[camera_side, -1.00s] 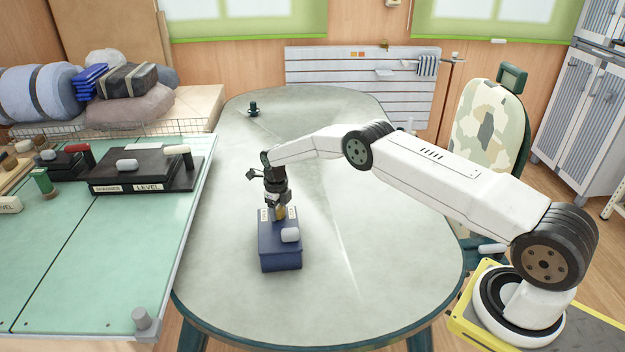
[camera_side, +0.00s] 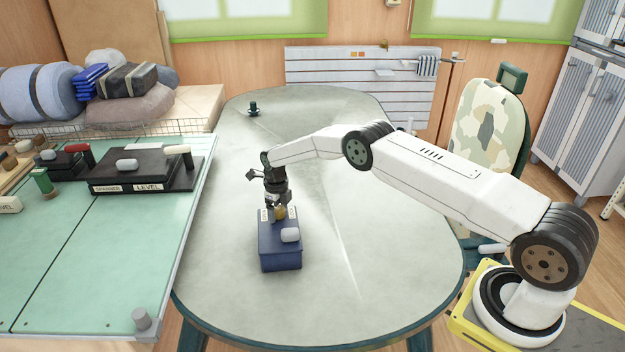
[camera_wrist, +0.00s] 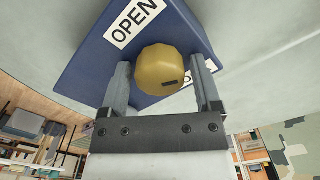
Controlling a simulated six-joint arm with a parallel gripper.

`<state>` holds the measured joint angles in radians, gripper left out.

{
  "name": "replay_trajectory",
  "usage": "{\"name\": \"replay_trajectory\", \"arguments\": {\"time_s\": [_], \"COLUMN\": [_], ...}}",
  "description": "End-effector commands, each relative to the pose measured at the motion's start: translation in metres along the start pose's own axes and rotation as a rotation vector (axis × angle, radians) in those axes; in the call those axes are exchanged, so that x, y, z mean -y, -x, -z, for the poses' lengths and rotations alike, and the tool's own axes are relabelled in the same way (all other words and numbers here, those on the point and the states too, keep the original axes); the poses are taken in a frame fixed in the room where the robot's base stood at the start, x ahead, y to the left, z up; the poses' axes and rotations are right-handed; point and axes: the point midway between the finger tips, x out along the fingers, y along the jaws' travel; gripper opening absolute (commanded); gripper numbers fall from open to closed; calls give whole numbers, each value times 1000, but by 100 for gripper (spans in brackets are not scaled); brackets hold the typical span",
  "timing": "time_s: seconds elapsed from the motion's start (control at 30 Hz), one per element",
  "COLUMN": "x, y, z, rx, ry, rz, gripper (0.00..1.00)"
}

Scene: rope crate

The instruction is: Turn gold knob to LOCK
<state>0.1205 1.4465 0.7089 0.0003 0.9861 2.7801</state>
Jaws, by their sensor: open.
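The gold knob (camera_wrist: 160,71) sits on top of a blue box (camera_side: 280,255), with a dark mark on its face near the lower right in the wrist view. My gripper (camera_wrist: 163,80) is open, with one finger on each side of the knob. I cannot tell whether either finger touches it. An OPEN label (camera_wrist: 136,20) lies on the box above the knob in the wrist view. A second label (camera_wrist: 187,78) is mostly hidden by the knob and a finger. In the side view my gripper (camera_side: 277,212) is over the back of the box, partly covering the knob.
The grey oval table (camera_side: 330,300) is clear around the box. A small dark green object (camera_side: 253,109) stands at its far end. A green bench (camera_side: 100,270) with other devices is at the left.

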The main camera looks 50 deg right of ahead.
Motion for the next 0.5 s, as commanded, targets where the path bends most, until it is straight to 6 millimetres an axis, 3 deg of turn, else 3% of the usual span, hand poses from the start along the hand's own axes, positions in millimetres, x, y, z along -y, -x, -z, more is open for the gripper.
{"name": "replay_trajectory", "arguments": {"time_s": [0.5], "x": [0], "y": [0], "z": [0], "rx": [0], "ry": [385], "rz": [0], "gripper": [81]}}
